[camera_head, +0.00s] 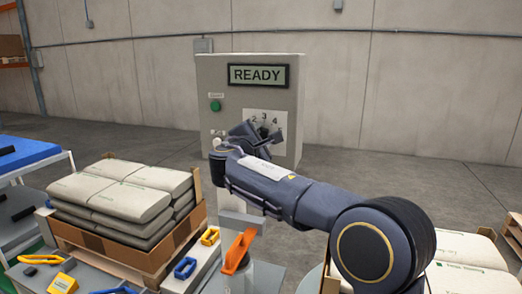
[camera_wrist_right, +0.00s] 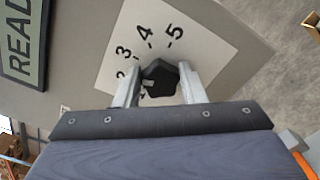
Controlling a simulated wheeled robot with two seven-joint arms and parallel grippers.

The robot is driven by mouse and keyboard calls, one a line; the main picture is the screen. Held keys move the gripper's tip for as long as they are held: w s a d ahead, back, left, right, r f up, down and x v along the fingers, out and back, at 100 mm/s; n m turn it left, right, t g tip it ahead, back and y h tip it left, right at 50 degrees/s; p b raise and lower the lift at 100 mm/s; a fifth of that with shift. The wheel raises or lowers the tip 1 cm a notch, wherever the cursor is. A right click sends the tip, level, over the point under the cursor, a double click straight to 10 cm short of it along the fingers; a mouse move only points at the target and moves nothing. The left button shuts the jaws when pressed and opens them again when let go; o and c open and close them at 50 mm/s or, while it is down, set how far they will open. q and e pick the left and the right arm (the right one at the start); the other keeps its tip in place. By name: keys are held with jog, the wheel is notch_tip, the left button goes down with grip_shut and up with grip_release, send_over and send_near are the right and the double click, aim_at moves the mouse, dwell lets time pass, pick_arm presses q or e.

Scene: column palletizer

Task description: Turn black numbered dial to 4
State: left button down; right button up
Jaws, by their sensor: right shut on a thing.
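The black dial (camera_wrist_right: 160,80) is a lobed knob on a white plate (camera_wrist_right: 205,50) with the numbers 2, 3, 4 and 5 visible around it in the right wrist view. The plate is also on the front of the grey cabinet (camera_head: 230,85) in the head view, where my arm partly covers the dial. My right gripper (camera_wrist_right: 159,86) is shut on the dial, one silver finger on each side. Which number the dial points to is unclear. My left gripper is out of view.
The cabinet has a READY display (camera_head: 259,75) and a green button (camera_head: 215,105). Stacked sacks (camera_head: 120,195) stand in a cardboard tray at the left. Blue and yellow handles and an orange item (camera_head: 238,250) lie in front. Open floor lies right of the cabinet.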

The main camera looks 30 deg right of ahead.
jog(key=shift+f+m+b, duration=0.2)
jog(key=shift+m+b, duration=2.4)
jog(key=shift+m, duration=0.2)
jog(key=shift+f+m+b, duration=0.15)
jog(key=shift+m+b, duration=2.4)
jog(key=shift+m, duration=0.25)
jog(key=o, duration=1)
jog(key=shift+s+a+r, duration=0.1)
jog(key=b+v, duration=0.1)
jog(key=v, duration=0.6)
jog(key=shift+s+a, duration=0.15)
jog(key=shift+s, duration=0.1)
